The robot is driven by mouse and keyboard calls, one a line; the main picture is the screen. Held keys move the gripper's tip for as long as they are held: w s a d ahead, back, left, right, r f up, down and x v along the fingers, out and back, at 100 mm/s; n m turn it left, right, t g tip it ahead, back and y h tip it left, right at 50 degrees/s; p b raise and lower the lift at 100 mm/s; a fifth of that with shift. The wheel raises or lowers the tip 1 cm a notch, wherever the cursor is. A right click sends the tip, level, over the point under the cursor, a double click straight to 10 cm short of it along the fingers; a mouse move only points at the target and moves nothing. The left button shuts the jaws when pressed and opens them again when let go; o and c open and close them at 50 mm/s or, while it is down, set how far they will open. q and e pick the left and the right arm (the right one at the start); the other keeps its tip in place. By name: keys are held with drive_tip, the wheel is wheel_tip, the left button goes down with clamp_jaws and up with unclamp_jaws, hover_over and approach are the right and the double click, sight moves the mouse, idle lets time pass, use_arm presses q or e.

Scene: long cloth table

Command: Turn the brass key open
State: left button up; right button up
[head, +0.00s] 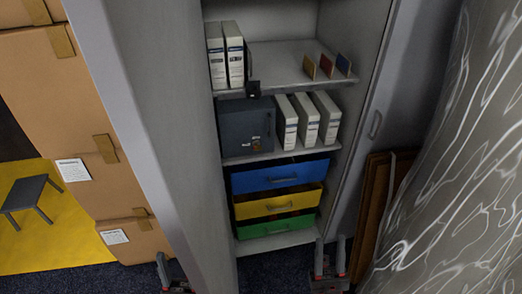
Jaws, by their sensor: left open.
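A dark grey lock box (236,125) stands on the middle shelf of an open cabinet. A small brass-coloured spot (256,146) shows low on the right of its front; it may be the brass key, but it is too small to tell its angle. My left gripper (170,268) is at the bottom edge, left of the cabinet door and partly hidden by it. It is open and well below the box. My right gripper (330,262) is at the bottom edge, right of centre, with its fingers apart and nothing between them.
The open left door (165,120) stands between my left gripper and the shelves. White binders (306,120) stand right of the box. Blue, yellow and green drawers (280,175) sit below; the yellow one is pulled out. Boxes (75,110) are at left, wrapped material (450,180) at right.

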drive_tip(key=w+a+f+n+g+y+b, duration=0.1)
drive_tip(key=w+a+f+n+g, duration=0.25)
drive_tip(key=w, duration=0.25)
drive_tip(key=w+a+f+n+g+y+b, duration=0.1)
drive_tip(key=w+a+f+n+g, duration=0.1)
drive_tip(key=w+a+g, duration=0.4)
drive_tip(key=n+g+h+b, duration=0.3)
drive_tip(key=n+h+b, duration=0.2)
drive_tip(key=h, duration=0.7)
approach(256, 144)
drive_tip(key=w+b, duration=0.3)
drive_tip(key=b, duration=0.1)
drive_tip(key=w+f+b, duration=0.1)
drive_tip(key=w, duration=0.1)
drive_tip(key=shift+w+a+b, duration=0.35)
drive_tip(key=shift+a+b, duration=0.05)
drive_tip(key=shift+w+r, duration=0.2)
drive_tip(key=shift+w, duration=0.1)
